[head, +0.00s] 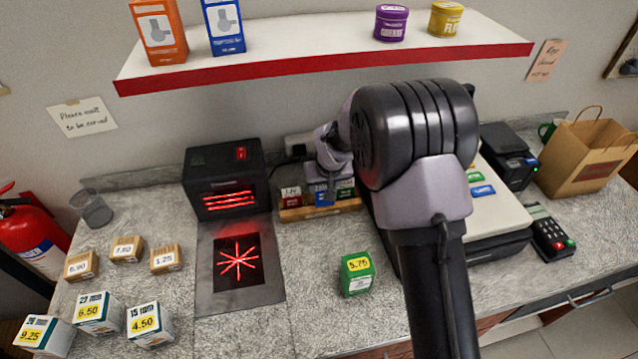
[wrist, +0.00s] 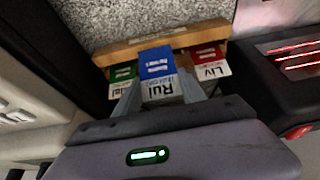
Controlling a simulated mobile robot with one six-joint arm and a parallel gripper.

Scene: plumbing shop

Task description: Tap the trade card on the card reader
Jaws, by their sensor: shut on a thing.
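My gripper (wrist: 158,95) is shut on a blue card (wrist: 156,62) with a white part reading "Rui". The card stands at a wooden card holder (wrist: 120,52), between a green card (wrist: 122,73) and a red card (wrist: 207,56) marked "Liv". I cannot tell whether its lower edge is still in the slot. In the head view my gripper (head: 326,172) is over the holder (head: 297,214), partly hidden by my arm. The card reader (head: 551,236), a dark keypad terminal with coloured keys, stands at the right of the counter.
A black scanner (head: 222,178) with red light stands left of the holder. A pale till (head: 490,217) lies between holder and reader, partly behind my arm. A printer (head: 508,157) and paper bag (head: 588,155) stand behind the reader. A green box (head: 357,274) stands in front; a shelf (head: 280,62) hangs above.

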